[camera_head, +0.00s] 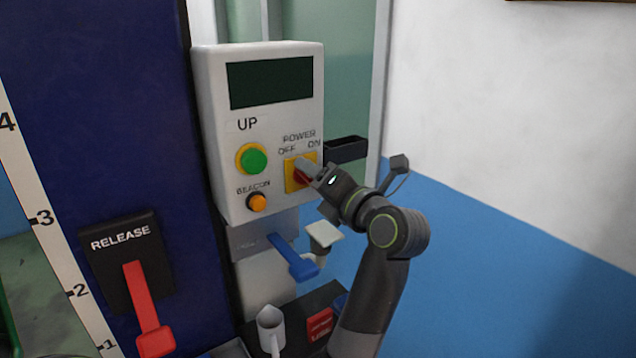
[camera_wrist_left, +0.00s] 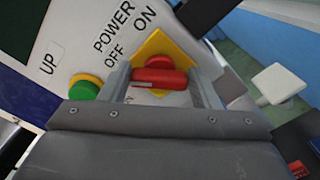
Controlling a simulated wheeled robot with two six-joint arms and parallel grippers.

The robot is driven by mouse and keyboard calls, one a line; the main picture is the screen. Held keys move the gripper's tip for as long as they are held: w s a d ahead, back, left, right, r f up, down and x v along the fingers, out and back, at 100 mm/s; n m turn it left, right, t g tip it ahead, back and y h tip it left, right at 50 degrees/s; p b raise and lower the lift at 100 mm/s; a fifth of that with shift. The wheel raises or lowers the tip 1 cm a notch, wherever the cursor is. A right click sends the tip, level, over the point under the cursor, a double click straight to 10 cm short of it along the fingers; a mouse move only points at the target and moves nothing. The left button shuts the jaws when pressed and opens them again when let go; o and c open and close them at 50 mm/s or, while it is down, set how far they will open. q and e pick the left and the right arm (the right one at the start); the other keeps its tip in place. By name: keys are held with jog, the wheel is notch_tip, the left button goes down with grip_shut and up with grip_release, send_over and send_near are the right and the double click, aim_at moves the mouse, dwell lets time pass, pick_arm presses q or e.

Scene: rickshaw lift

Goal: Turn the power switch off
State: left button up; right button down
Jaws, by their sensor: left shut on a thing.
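The power switch (camera_head: 301,177) is a red knob on a yellow plate on the white control panel (camera_head: 225,170), under the words POWER, OFF and ON. My left gripper (camera_head: 304,171) is shut on the knob and partly hides it in the head view. In the left wrist view the red knob (camera_wrist_left: 160,77) lies between the two fingers of the gripper (camera_wrist_left: 162,85), with a pale mark near its left end. Which label the knob points at is hard to tell. My right gripper is in neither view.
A green button (camera_head: 254,159) and an orange beacon button (camera_head: 258,202) sit left of the switch. A black holder (camera_head: 346,149) sticks out on the right. A blue lever (camera_head: 291,257) is below, and a red release lever (camera_head: 146,310) is at lower left.

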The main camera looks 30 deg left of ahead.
pick_arm(q)
jog(key=shift+n, duration=0.3)
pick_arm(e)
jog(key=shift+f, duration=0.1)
pick_arm(q)
jog(key=o, duration=1)
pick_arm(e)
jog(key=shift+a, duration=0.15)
pick_arm(q)
jog(key=shift+d, duration=0.1)
